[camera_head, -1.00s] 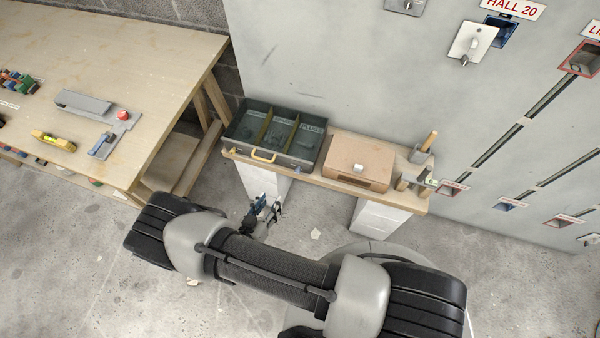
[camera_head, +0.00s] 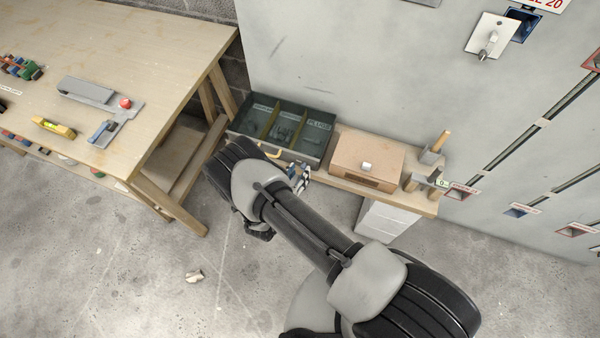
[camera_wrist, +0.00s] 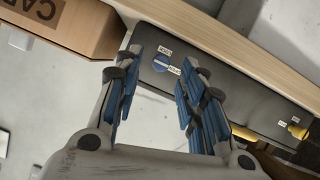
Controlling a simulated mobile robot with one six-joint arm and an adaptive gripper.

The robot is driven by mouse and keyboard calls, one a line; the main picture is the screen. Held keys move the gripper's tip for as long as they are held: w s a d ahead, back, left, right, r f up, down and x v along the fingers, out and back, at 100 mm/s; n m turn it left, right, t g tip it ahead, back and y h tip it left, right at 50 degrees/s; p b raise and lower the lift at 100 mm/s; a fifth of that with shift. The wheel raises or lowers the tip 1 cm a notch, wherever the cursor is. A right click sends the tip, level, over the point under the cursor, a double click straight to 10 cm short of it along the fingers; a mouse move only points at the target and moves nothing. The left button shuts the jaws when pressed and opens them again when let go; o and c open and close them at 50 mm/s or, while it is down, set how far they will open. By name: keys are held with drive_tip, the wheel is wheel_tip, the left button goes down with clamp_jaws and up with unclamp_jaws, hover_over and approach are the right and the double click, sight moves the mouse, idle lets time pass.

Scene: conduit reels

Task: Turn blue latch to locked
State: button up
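The blue latch (camera_wrist: 163,62) is a small round blue piece on the dark grey front of the organiser tray (camera_wrist: 220,75) in the wrist view. Small white labels sit beside it, one above and one at its lower right; how the latch is turned is too small to tell. In the head view my arm covers part of the tray (camera_head: 318,153), and the latch cannot be made out there. My gripper (camera_wrist: 162,72) is open and empty, its blue-padded fingers on either side of the latch in the wrist picture. Contact cannot be told. It also shows in the head view (camera_head: 300,174) at the tray's front.
A cardboard box (camera_head: 368,155) stands right of the tray on the wooden shelf (camera_head: 412,200). A yellow piece (camera_wrist: 298,131) sits on the tray front at lower right in the wrist view. A workbench (camera_head: 160,60) with tools stands left. The floor in front is open.

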drive_tip(key=shift+x, duration=1)
clamp_jaws()
